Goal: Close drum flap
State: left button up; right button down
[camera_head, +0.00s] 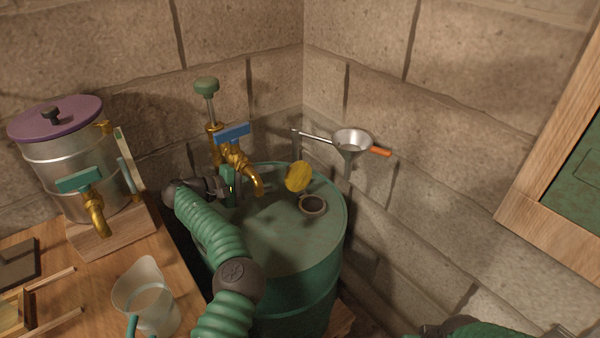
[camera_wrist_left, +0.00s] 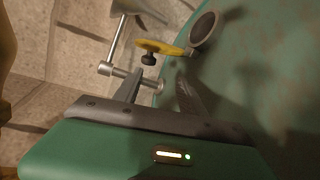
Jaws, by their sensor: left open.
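The green drum (camera_head: 290,245) stands in the wall corner. Its yellow flap (camera_head: 298,177) is raised, tilted up beside the dark round opening (camera_head: 313,205) in the drum top, which is uncovered. In the left wrist view the flap (camera_wrist_left: 163,48) shows nearly edge-on with a dark knob, next to the opening (camera_wrist_left: 203,29). My left gripper (camera_head: 272,178) is above the drum top, left of the flap. My right gripper does not show; part of my right arm is at the lower right edge.
A brass tap with a blue handle (camera_head: 233,133) stands close behind my left gripper. A metal funnel (camera_head: 352,140) with an orange-ended handle is held above the drum's back.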

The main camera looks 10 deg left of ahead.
aim_at(301, 167)
pick_arm(q)
jog(key=w+d, duration=0.2)
jog(key=d, duration=0.1)
jog(key=w+d, duration=0.1)
jog(key=d, duration=0.1)
jog(key=shift+b, duration=0.3)
jog(key=w+d, duration=0.2)
jog(key=w, duration=0.1)
jog(key=w+d, duration=0.1)
jog(key=shift+w+f+b, duration=0.3)
jog(key=shift+f+b, duration=0.05)
jog(key=shift+f, duration=0.05)
jog(key=shift+w+d, duration=0.3)
jog(key=shift+d, duration=0.7)
jog(key=shift+a, duration=0.35)
jog(key=c, duration=0.7)
grip_shut()
jog(key=shift+d, duration=0.1)
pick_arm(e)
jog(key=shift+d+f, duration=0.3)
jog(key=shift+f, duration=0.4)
